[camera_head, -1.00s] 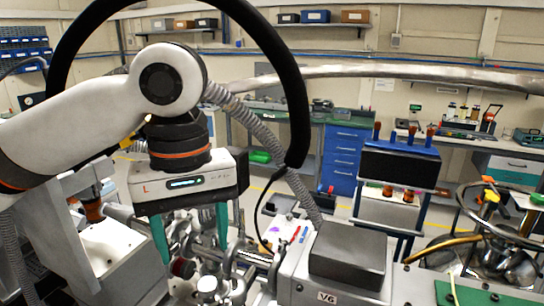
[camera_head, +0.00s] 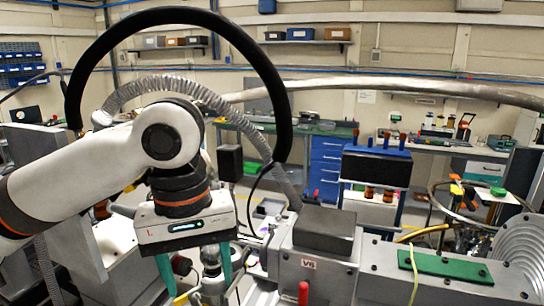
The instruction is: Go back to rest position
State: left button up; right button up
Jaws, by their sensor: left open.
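My left gripper (camera_head: 196,272) hangs from the white arm that comes in from the left. Whether the fingertips touch the fittings cannot be told. My right gripper is not in view.
A dark box (camera_head: 328,228) sits on the grey block. A green plate (camera_head: 445,266) and a large ribbed flange (camera_head: 515,250) are at the right. A blue cart (camera_head: 375,168) and a blue drawer cabinet (camera_head: 328,165) stand behind. A metal pipe (camera_head: 400,85) crosses above.

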pick_arm(q)
jog(key=s+d+f+m+t+h, duration=0.1)
jog(key=d+f+m+h, duration=0.25)
jog(key=f, duration=0.75)
jog(key=d+f+m+t+h, duration=0.1)
jog(key=d+f+m+h, duration=0.25)
jog(key=f, duration=0.65)
jog(key=s+a+f+n+t+y, duration=0.15)
jog(key=s+a+f+y, duration=0.55)
jog(key=s+a+f, duration=0.95)
notch_tip(320, 180, down, 30)
jog(key=w+a+g+b, duration=0.1)
jog(key=w+b, duration=0.1)
jog(key=b, duration=0.4)
jog(key=s+a+f+b, duration=0.1)
jog(key=s+f+b, duration=0.1)
jog(key=s+f, duration=0.6)
jog(key=s+a+f+g+b, duration=0.1)
jog(key=s+a+f+b, duration=0.1)
jog(key=s+f, duration=0.7)
notch_tip(320, 180, down, 7)
jog(key=shift+s+f+b, duration=0.1)
jog(key=shift+s+b, duration=0.15)
jog(key=shift+b, duration=0.55)
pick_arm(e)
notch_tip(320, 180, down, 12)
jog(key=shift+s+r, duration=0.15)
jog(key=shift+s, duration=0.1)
